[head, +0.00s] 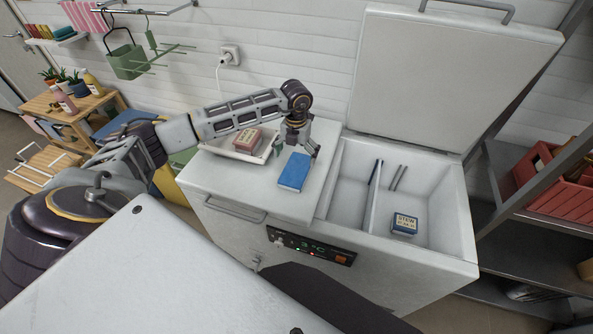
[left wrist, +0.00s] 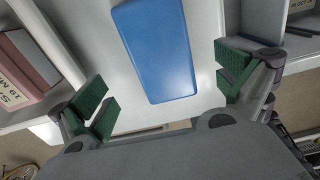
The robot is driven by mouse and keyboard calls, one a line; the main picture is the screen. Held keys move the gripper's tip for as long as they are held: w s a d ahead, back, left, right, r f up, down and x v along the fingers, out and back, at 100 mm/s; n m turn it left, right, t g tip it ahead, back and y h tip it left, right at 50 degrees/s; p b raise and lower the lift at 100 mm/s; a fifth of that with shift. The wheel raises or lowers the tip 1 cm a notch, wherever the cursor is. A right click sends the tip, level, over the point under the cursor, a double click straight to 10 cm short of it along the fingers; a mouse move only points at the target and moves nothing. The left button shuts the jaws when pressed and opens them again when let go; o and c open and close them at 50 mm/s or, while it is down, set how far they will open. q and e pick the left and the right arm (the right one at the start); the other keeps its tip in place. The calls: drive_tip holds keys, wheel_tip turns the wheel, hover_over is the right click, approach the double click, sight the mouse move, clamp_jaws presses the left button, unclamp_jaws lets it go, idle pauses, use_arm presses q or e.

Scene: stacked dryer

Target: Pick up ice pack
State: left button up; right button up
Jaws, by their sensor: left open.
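The blue ice pack (head: 293,172) lies flat on the closed left part of the white chest freezer's top, near its front. My left gripper (head: 297,151) is over the far end of the pack, pointing down, open and empty. In the left wrist view the blue pack (left wrist: 158,50) shows between the green finger pads, nearer the left gripper's (left wrist: 165,90) middle, with clear gaps on both sides. My right gripper is not in view.
A white tray (head: 221,147) with a reddish box (head: 248,140) stands left of the pack. The freezer's right compartment is open, with its lid (head: 450,80) raised; a blue labelled box (head: 404,225) lies inside. A divider (head: 373,200) splits the compartment. Shelving stands at the right.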

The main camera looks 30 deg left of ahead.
sight(297, 168)
use_arm(q)
drive_tip(key=shift+f, duration=0.85)
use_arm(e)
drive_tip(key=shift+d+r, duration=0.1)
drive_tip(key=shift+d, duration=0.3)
use_arm(q)
drive_tip(key=shift+d+f+p, duration=0.1)
drive_tip(key=shift+f+p, duration=0.3)
drive_tip(key=shift+f, duration=0.45)
drive_tip(key=shift+f+p, duration=0.3)
drive_tip(key=shift+f, duration=1.45)
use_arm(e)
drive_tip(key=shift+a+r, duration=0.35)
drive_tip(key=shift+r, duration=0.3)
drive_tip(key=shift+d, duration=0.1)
use_arm(q)
drive_tip(key=c, duration=1.3)
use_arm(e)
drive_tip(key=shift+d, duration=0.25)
